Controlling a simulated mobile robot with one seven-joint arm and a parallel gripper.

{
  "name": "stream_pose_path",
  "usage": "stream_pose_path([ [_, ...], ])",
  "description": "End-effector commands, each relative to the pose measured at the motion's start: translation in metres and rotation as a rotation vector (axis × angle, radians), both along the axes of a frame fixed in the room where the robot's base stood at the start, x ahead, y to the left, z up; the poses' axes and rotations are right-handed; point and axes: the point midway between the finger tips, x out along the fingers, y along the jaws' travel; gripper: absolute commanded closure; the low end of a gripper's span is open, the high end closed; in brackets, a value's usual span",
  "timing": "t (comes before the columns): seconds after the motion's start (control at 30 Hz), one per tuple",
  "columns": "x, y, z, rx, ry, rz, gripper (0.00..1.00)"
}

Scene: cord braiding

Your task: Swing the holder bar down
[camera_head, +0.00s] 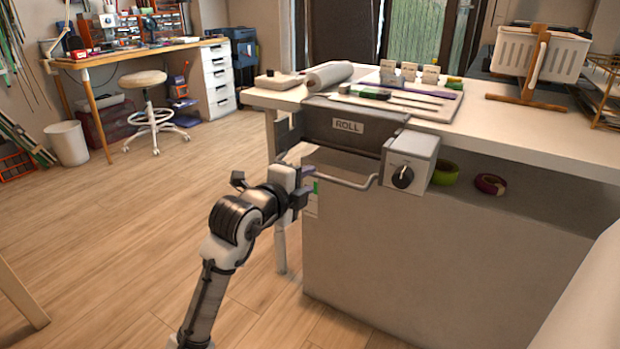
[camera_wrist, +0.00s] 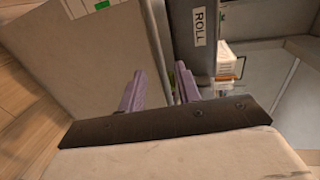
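The holder bar (camera_head: 345,182) is a thin grey U-shaped bar under a dark grey panel marked ROLL (camera_head: 345,125), which also shows in the wrist view (camera_wrist: 193,40). The bar juts out from the front of the bench cabinet. My gripper (camera_head: 304,186) is at the left end of the bar in the head view; I cannot tell whether it touches it. In the wrist view its two purple fingers (camera_wrist: 160,84) are apart, with a gap between them. I see no bar clearly held between them.
A grey box with a black knob (camera_head: 403,176) sits right of the bar. The white bench top (camera_head: 540,140) carries a paper roll (camera_head: 328,75) and a tray of tools (camera_head: 440,112). Tape rolls (camera_head: 490,184) lie on the shelf below. The wooden floor (camera_head: 130,230) at left is free.

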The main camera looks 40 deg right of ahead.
Motion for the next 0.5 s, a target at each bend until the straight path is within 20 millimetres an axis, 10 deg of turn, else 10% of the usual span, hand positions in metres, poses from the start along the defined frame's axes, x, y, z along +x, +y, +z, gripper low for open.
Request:
stream_pose_path([
  [0.5,-0.039,0.095,0.02,-0.001,0.0,0.002,0.67],
])
